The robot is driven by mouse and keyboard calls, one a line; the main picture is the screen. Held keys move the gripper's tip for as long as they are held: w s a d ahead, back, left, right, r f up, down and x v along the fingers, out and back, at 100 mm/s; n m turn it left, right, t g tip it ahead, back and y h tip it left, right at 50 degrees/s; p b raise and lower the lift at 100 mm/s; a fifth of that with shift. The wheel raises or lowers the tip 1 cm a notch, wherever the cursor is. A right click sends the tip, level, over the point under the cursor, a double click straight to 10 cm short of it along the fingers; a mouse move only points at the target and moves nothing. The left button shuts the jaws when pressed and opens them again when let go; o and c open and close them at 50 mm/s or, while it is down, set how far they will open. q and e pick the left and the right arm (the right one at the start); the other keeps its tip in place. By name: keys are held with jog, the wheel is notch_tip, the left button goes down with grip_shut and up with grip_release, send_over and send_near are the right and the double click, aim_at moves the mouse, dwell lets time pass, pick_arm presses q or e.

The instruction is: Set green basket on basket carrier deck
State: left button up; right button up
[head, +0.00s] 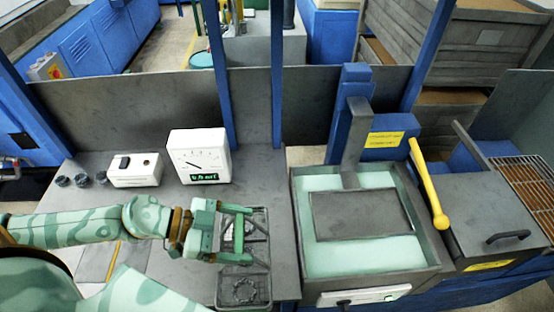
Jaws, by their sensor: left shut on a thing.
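My left gripper (237,234) reaches in from the left over the grey bench. It is shut on the green basket's handle, a green bar (239,233) between its fingers. The basket's body is a dark, open frame (262,222) under and beside the fingers, partly hidden by them. I cannot tell whether it touches the bench. The basket carrier deck (360,214) is a flat dark plate on an upright arm, over pale green liquid in a tank to the right of the gripper. The deck looks bare. My right gripper is not in view.
A dark tray (262,291) with a toothed ring lies just in front. A dial gauge box (199,157) and white switch box (134,170) stand behind. The tank's raised rim (301,258) lies between bench and deck. A yellow lever (428,185) stands right of the tank.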

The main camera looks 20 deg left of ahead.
pick_arm(q)
jog(key=w+a+r+n+t+y+b, duration=0.1)
jog(key=w+a+n+t+y+b, duration=0.25)
jog(key=w+n+y, duration=0.25)
jog(key=w+a+r+n+t+y+b, duration=0.1)
jog(key=w+a+n+t+y+b, duration=0.1)
jog(key=w+a+n+t+y, duration=0.3)
jog(key=w+d+f+n+y+b, duration=0.1)
jog(key=w+d+b, duration=0.3)
jog(key=d+b, duration=0.3)
jog(key=shift+d+f+n+g+b, duration=0.15)
jog(key=shift+f+n+g+b, duration=0.1)
jog(key=shift+n+g+b, duration=0.15)
dwell(0.6)
